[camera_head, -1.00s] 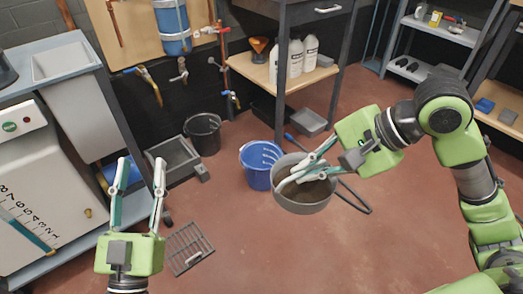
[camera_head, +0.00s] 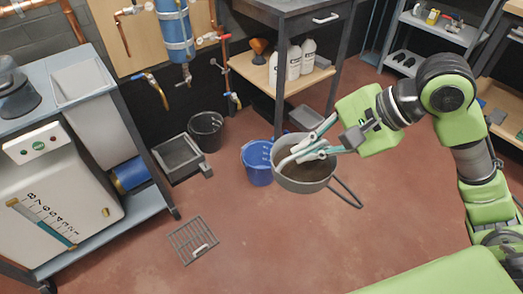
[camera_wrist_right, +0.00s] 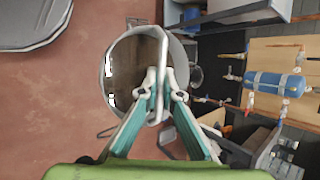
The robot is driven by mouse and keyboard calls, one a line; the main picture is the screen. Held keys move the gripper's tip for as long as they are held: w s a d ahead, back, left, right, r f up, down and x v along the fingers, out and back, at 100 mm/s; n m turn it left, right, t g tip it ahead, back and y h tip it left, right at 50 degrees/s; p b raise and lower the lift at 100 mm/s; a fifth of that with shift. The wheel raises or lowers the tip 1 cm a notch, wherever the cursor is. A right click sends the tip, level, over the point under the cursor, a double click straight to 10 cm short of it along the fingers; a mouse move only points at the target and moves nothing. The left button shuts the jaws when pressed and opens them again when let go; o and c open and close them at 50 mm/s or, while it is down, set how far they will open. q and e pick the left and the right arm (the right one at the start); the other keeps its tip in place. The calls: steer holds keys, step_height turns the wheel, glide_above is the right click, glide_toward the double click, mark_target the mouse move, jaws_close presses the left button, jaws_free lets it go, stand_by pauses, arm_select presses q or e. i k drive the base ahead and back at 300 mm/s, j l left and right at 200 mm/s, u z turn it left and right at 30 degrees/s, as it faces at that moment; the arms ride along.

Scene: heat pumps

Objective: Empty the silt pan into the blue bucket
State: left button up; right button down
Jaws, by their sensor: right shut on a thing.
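The silt pan (camera_head: 303,181) is a round grey pan with dark brown contents and a wire handle at its lower right. My left gripper is out of view.
A metal grate (camera_head: 193,240) lies on the floor at the left. A black bucket (camera_head: 206,130) and a grey trough (camera_head: 180,157) stand behind it. A workbench with white bottles (camera_head: 293,62) is at the back. The front floor is clear.

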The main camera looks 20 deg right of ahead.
mark_target(256, 155)
steer(key=i+l+u, duration=0.3)
steer(key=i+l, duration=0.2)
steer(key=l, duration=0.2)
steer(key=i+l+u, duration=0.25)
steer(key=i+l, duration=0.2)
steer(key=l, duration=0.3)
steer(key=i+l+u, duration=0.15)
steer(key=l, duration=0.3)
steer(key=i, duration=0.05)
